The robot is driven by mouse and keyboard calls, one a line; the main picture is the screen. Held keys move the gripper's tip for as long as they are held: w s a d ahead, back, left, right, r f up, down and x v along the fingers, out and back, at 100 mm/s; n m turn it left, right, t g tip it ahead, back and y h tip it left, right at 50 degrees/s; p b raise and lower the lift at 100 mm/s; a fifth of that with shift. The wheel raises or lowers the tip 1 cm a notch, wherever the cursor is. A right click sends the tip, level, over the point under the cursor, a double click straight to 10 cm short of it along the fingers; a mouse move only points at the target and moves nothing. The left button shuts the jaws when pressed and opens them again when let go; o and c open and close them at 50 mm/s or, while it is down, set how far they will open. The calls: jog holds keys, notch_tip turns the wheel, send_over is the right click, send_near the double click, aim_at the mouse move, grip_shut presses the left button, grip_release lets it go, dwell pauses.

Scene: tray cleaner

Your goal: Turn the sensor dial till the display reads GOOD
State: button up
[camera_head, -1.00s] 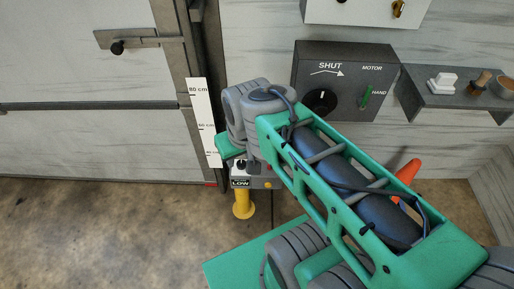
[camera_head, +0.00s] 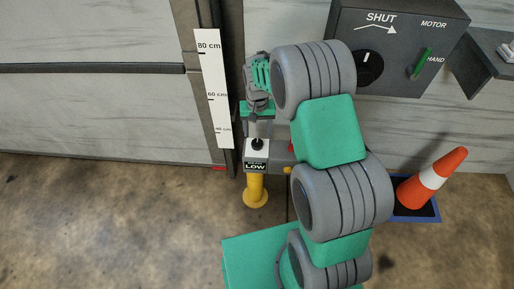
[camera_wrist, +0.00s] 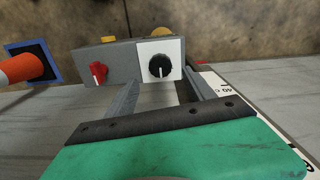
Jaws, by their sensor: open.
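The sensor dial is a black round knob (camera_head: 258,144) on the white plate of a small grey box, with a white pointer mark visible in the wrist view (camera_wrist: 161,67). The display (camera_head: 255,167) on the box front reads LOW. My gripper (camera_head: 258,132) is just above the box, pointing down at the dial. In the wrist view, its two grey fingers (camera_wrist: 162,80) are apart, one on each side of the white plate, with nothing between them. I cannot tell whether either finger touches the dial.
A red knob (camera_wrist: 98,74) sits on the same box beside the dial. An orange cone (camera_head: 433,178) stands at right. A dark control panel (camera_head: 400,45) is on the wall, and a height scale (camera_head: 213,90) is left of my gripper.

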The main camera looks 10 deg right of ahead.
aim_at(257, 143)
notch_tip(257, 143, down, 7)
jog(key=shift+r+b, duration=0.1)
jog(key=shift+b, duration=0.4)
jog(key=shift+c, duration=0.5)
jog(key=c, duration=1.3)
jog(key=shift+o, duration=0.2)
jog(key=shift+m, duration=0.4)
jog(key=shift+m+p, duration=0.35)
jog(key=shift+m, duration=2.15)
jog(key=shift+a, duration=0.1)
